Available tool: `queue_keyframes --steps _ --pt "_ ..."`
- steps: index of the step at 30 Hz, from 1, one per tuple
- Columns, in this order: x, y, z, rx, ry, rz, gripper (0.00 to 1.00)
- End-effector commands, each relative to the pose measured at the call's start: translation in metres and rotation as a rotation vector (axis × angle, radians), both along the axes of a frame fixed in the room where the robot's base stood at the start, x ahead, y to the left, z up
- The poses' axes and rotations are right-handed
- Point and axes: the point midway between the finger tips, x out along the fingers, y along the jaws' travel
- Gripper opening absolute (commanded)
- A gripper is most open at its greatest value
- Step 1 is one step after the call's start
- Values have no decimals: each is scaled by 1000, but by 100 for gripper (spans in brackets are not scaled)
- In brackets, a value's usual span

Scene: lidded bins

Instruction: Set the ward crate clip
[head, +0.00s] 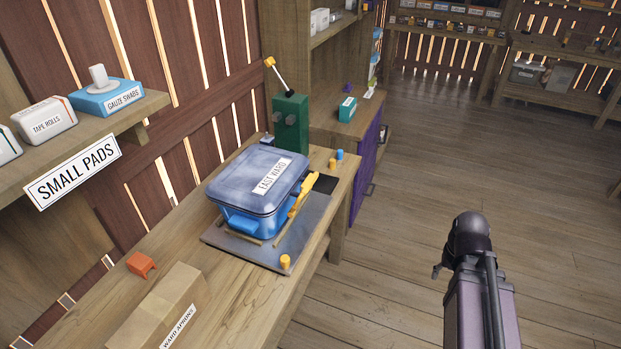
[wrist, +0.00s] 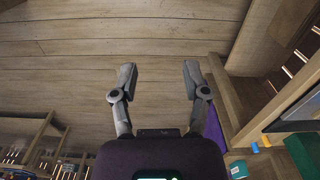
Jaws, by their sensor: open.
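In the head view a blue crate (head: 240,198) with a darker blue lid (head: 258,172) and a white "EAST WARD" label sits on a grey mat (head: 237,256) on the wooden bench. The lid lies on the crate. A yellow clip-like piece (head: 306,190) slants along the crate's right side; I cannot tell whether it is fastened. A small orange bracket-shaped piece (head: 141,264) lies apart on the bench. My gripper (wrist: 158,76) shows in the wrist view, its two fingers wide apart with nothing between them. It is over the floor, away from the crate.
A green block with a tilted lever (head: 290,120) stands behind the crate. Small yellow (head: 285,262) and blue (head: 339,155) pegs stand near the mat. A cardboard box (head: 160,306) is at the bench's front. A shelf (head: 75,145) overhangs at left. The floor at right is clear.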

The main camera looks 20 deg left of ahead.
Motion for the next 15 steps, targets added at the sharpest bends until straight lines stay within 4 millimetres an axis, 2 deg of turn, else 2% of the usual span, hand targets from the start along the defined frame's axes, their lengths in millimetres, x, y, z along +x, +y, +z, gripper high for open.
queue_keyframes --steps 1,8,15 --pt "9 7 10 0 0 0 60" --pt "51 57 48 0 0 -2 60" --pt "97 134 95 0 0 -20 60"
